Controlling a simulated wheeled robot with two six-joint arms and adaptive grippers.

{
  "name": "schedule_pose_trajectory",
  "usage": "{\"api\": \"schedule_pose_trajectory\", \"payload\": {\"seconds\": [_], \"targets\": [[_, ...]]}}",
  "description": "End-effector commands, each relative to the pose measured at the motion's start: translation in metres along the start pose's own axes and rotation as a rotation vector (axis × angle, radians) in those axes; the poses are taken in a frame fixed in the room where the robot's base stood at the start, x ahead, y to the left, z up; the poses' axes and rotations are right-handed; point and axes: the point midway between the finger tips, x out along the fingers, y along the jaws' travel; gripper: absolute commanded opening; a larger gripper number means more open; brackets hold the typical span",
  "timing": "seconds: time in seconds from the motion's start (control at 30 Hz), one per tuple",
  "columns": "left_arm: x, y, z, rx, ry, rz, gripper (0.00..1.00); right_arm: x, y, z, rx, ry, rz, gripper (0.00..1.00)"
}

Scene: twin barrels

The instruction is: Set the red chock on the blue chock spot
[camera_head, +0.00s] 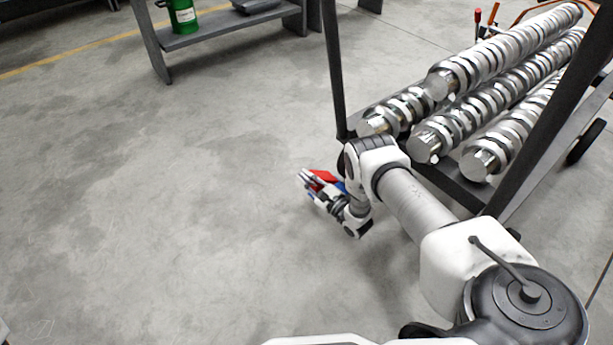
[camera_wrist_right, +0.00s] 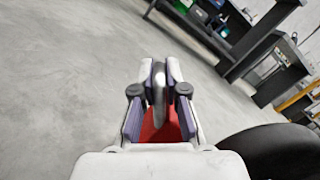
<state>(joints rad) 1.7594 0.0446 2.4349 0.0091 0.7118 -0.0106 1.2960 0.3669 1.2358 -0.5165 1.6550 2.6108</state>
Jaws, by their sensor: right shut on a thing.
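My right gripper (camera_head: 311,184) is low over the floor, left of the cart. It is shut on the red chock (camera_head: 325,175), mostly hidden by the fingers. In the right wrist view, the red chock (camera_wrist_right: 153,130) shows below and between the fingers of the right gripper (camera_wrist_right: 160,76), with a grey rounded piece upright between the fingers. A small blue patch (camera_head: 340,186) shows beside the gripper in the head view. I cannot tell whether it is the blue chock spot or part of something else. My left gripper is not in view.
A dark-framed cart (camera_head: 335,70) bearing several metal shafts (camera_head: 460,110) stands close right of my gripper. A dark bench (camera_head: 215,38) with a green can (camera_head: 183,15) is at the back. The concrete floor to the left is clear.

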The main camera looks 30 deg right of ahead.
Motion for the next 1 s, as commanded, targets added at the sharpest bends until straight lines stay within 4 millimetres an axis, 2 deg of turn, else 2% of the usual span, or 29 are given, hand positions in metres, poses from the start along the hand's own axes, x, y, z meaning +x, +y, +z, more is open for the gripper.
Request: {"api": "schedule_pose_trajectory", "payload": {"seconds": [0.03,0.33,0.4,0.6,0.93,0.97,1.0], "targets": [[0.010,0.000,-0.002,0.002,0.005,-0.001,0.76,-0.001,0.006,-0.008,-0.001,-0.002,-0.001,0.00],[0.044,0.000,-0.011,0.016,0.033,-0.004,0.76,-0.004,0.026,-0.034,-0.001,-0.002,-0.001,0.00],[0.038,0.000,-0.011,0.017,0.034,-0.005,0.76,-0.005,0.028,-0.036,-0.003,-0.002,0.001,0.00],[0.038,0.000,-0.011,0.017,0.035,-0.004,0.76,-0.006,0.037,-0.048,-0.002,0.000,0.000,0.00],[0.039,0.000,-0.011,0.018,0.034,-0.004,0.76,-0.006,0.038,-0.050,-0.001,-0.001,-0.001,0.00],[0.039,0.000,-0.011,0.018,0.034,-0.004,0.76,-0.006,0.038,-0.050,-0.001,-0.001,-0.001,0.23],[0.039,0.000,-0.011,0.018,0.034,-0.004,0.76,-0.006,0.038,-0.050,-0.001,-0.001,-0.001,0.37]]}}
